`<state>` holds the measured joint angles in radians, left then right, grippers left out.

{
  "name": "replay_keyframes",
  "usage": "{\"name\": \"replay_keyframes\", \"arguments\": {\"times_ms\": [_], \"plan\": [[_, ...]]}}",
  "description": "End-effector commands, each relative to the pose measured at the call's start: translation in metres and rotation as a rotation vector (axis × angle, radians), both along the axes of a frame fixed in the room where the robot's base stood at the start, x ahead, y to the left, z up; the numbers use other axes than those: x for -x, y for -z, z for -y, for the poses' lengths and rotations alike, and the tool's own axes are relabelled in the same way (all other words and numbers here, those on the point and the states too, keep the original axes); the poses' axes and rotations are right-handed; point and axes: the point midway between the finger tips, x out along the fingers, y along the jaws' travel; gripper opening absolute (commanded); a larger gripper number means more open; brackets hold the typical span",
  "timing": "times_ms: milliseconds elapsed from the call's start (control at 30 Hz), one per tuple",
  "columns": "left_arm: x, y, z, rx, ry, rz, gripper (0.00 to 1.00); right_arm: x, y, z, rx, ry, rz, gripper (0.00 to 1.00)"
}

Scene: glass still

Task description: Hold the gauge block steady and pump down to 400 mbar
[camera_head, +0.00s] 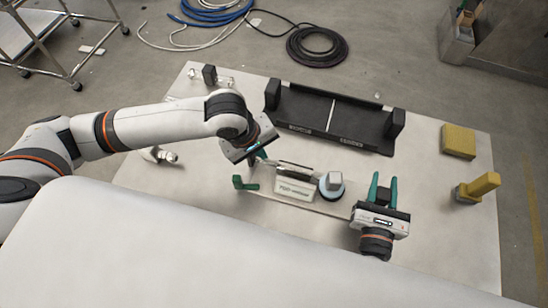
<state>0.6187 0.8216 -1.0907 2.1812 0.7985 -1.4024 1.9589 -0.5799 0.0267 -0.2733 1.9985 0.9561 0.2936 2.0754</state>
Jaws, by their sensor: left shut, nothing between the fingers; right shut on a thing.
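My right gripper (384,182) stands at the right of the white box, its green fingers a little apart on a dark block, which I take for the gauge block (383,196). The block is small and mostly hidden by the fingers and gripper body. My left gripper (263,157) is shut and empty, above and left of a pale box (294,190) with a printed label; its fingertips are small here, and I cannot tell if they touch anything. A round blue-rimmed part with a grey block on top (333,185) stands at the box's right end. No pressure reading is legible.
A long black tray-like fixture (335,112) lies behind the box. A green bracket (244,184) is left of it. Yellow blocks (459,141) and an upright yellow piece (480,187) stand at the right of the pale table (425,140). Metal fittings (160,155) lie at left.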

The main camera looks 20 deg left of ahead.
Motion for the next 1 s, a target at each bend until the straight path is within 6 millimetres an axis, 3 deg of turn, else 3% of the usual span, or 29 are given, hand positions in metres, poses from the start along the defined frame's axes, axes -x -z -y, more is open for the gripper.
{"name": "replay_keyframes", "arguments": {"times_ms": [367,1000], "plan": [[0.000,-0.001,0.001,-0.001,0.000,0.001,0.00,0.002,0.005,0.000,0.001,-0.003,-0.011,0.00],[0.000,-0.032,0.002,0.000,0.000,0.000,0.00,0.001,0.005,-0.001,0.002,-0.003,-0.011,0.00]]}}
